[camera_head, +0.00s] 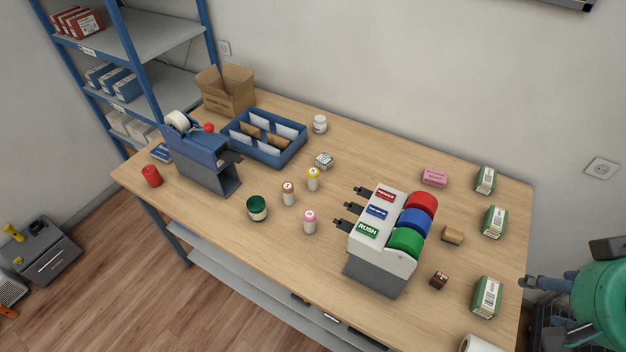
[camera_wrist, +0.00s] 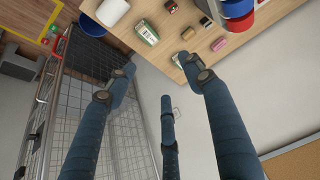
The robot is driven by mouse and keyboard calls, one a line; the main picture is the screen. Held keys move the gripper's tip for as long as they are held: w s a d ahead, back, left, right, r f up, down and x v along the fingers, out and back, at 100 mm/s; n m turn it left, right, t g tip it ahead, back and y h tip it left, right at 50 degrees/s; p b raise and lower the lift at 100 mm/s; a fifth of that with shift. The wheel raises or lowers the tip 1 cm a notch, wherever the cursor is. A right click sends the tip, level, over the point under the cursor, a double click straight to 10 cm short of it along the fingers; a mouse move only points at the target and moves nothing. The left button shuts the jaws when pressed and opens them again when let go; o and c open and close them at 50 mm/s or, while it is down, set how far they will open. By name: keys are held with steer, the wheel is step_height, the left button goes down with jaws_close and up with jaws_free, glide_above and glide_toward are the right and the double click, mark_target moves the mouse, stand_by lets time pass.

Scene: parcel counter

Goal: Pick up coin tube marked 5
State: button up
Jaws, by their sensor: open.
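Three small coin tubes stand upright on the counter in the head view: one with a yellow cap (camera_head: 313,179), one with a brown cap (camera_head: 288,194), and one with a pink cap (camera_head: 309,222). Their cap marks are too small to read, so I cannot tell which is marked 5. My gripper (camera_head: 545,284) is at the right edge of the head view, beyond the counter's right end and far from the tubes. In the wrist view its three blue-grey fingers (camera_wrist: 158,75) are spread and empty. No coin tube shows clearly there.
A label dispenser (camera_head: 378,272) with red, blue and green rolls stands right of the tubes. A green-lidded jar (camera_head: 257,209) is close on their left. A blue divided tray (camera_head: 265,153) and a grey-blue tape dispenser (camera_head: 206,175) are further left. Green-and-white boxes (camera_head: 487,297) line the right end.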

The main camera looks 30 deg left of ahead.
steer(key=w+a+r+n+g+y+p, duration=0.1)
steer(key=w+a+r+n+p, duration=0.15)
steer(key=w+a+n, duration=0.7)
steer(key=w+a+r+n+g+p, duration=0.1)
steer(key=w+a+r+n+p, duration=0.2)
steer(key=w+a, duration=0.65)
steer(key=n+g+h+p, duration=0.1)
steer(key=n+g+p, duration=0.55)
steer(key=n, duration=1.55)
glide_above(313, 172)
steer(key=p, duration=0.3)
step_height(313, 172, down, 30)
steer(key=r+t, duration=0.1)
steer(key=t, duration=0.2)
steer(key=shift+f+m, duration=0.2)
steer(key=shift+m, duration=0.05)
steer(key=shift+f, duration=0.1)
steer(key=shift+w+f, duration=0.1)
steer(key=shift+f, duration=4.15)
